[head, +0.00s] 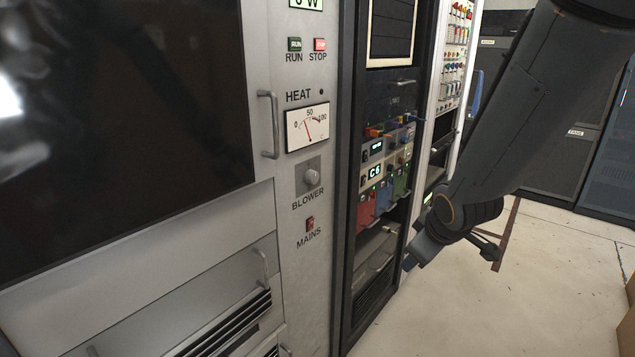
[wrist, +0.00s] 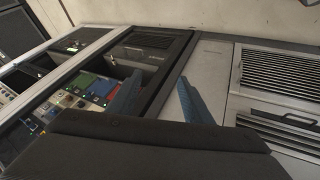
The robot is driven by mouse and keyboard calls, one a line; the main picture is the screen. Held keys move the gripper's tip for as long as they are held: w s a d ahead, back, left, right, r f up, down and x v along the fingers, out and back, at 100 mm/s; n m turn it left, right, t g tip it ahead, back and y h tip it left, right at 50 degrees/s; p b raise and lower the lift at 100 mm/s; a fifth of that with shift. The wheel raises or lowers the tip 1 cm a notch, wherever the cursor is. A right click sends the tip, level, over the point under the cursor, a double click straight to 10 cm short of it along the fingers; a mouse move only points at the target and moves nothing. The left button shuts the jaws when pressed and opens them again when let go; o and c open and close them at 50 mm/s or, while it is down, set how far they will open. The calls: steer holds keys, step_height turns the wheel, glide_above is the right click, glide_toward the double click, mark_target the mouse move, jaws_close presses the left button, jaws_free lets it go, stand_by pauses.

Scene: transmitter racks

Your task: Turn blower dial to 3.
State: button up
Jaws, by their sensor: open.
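The blower dial (head: 311,177) is a small round light knob on a grey square plate, above the label BLOWER, on the light grey cabinet front in the head view. Its numbers and pointer are too small to read. My gripper (head: 414,257) hangs to the right of the dial and lower, apart from it, in front of the dark rack. In the wrist view my gripper (wrist: 158,98) shows two blue fingers spread apart with nothing between them. The dial is not visible in the wrist view.
Above the dial are a HEAT meter (head: 307,127), green RUN (head: 295,44) and red STOP (head: 320,44) buttons. A red MAINS switch (head: 310,224) is below. A vertical handle (head: 269,124) sticks out to the left. The dark rack (head: 346,240) stands right; floor (head: 545,270) beyond is open.

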steer(key=w+a+r+n+t+y, duration=0.2)
steer(key=w+a+r+n+t, duration=0.15)
steer(key=w+n, duration=0.35)
steer(key=n+y, duration=1.2)
steer(key=n, duration=0.1)
glide_toward(315, 178)
steer(key=shift+t, duration=0.35)
steer(key=x, duration=0.8)
steer(key=shift+a+f, duration=0.1)
steer(key=shift+f, duration=0.15)
steer(key=shift+s, duration=0.1)
steer(key=c, duration=1.1)
steer(key=shift+o, duration=0.2)
